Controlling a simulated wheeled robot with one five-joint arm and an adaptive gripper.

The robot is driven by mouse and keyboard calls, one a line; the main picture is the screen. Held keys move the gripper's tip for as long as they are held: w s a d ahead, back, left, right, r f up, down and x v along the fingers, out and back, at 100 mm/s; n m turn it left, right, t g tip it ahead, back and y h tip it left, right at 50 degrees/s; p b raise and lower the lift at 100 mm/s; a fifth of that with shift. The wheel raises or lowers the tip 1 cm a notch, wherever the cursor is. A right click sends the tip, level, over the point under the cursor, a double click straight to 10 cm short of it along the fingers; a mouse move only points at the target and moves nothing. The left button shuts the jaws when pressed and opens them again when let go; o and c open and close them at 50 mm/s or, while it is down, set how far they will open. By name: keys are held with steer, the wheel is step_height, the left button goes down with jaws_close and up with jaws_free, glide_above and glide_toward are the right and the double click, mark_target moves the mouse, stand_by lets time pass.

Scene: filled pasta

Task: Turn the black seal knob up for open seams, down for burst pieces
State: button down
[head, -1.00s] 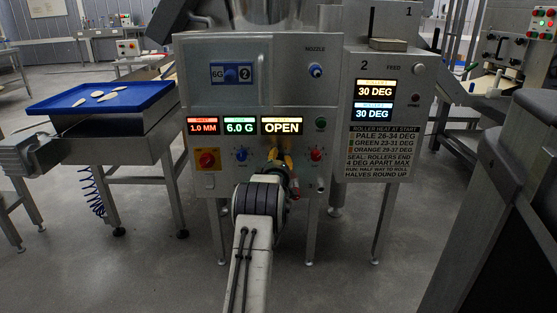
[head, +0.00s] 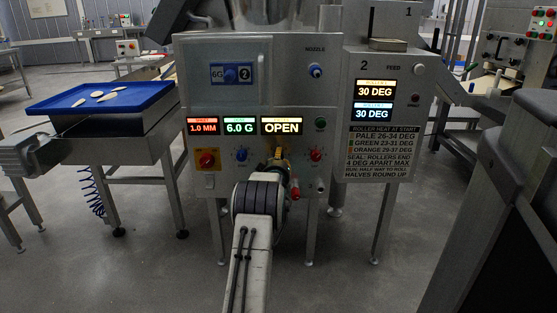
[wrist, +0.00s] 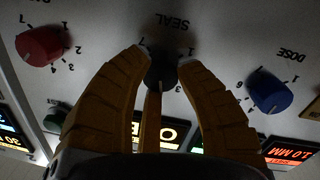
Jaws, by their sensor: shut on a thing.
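The black seal knob (wrist: 161,72) sits on the pale panel under the word SEAL, which shows upside down in the wrist view. The yellow fingers of my gripper (wrist: 164,58) close on it from both sides. The fingers hide part of the knob and its scale, so I cannot read its setting. In the head view my gripper (head: 278,153) is at the panel below the lit display (head: 282,126) reading OPEN, and the knob is hidden there. Pale pieces (head: 97,94) lie on the blue tray (head: 145,96); I cannot tell whether they are open or burst.
A red knob (wrist: 40,46) and a blue dose knob (wrist: 268,90) flank my gripper. Other displays read 1.0 MM (head: 202,126) and 6.0 G (head: 239,126). The roller displays (head: 375,99) both read 30 DEG. A rule board (head: 380,153) hangs below them.

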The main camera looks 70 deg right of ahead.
steer(key=shift+m, duration=1.3)
steer(key=shift+w+m, duration=0.1)
steer(key=shift+m, duration=0.2)
steer(key=c, duration=0.8)
jaws_free()
steer(key=shift+v, duration=6)
steer(key=shift+r, duration=0.15)
